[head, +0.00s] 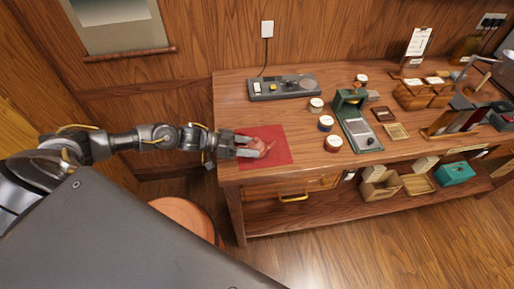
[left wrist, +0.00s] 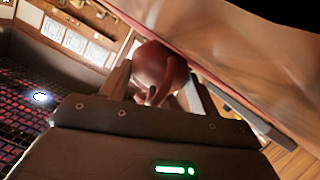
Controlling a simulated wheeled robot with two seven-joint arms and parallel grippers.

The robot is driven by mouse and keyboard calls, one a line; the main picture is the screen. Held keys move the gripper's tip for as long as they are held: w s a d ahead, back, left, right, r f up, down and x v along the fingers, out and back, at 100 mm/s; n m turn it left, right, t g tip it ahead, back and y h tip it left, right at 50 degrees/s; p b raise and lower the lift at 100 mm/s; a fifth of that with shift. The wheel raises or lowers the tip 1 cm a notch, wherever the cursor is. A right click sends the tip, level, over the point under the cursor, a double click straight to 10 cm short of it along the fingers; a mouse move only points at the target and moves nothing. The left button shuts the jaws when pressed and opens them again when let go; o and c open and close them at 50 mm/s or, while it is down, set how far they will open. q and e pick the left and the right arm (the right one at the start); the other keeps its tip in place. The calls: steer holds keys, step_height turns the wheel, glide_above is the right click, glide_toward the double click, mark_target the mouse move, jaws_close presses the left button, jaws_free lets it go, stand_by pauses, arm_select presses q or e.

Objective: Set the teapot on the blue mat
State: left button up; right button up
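A small reddish-brown teapot (head: 264,148) is at the red mat (head: 279,133) on the left end of the wooden bench. My left gripper (head: 246,147) reaches in from the left, with its fingers at the teapot. In the left wrist view the teapot (left wrist: 160,70) sits between the two fingers, its handle facing the gripper. Whether the fingers press on it or stand slightly apart, I cannot tell. Whether its base touches the mat is also unclear. I see no blue mat; the mat here is red. My right gripper is not in view.
A grey scale-like device (head: 284,87) lies behind the mat. Several small round tins, including one at the front (head: 333,143), and a green press-like device (head: 358,128) stand to the right.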

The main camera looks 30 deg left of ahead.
mark_target(252, 141)
arm_select(q)
steer(key=shift+c, duration=0.4)
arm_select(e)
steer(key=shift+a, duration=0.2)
arm_select(q)
steer(key=shift+r, duration=0.15)
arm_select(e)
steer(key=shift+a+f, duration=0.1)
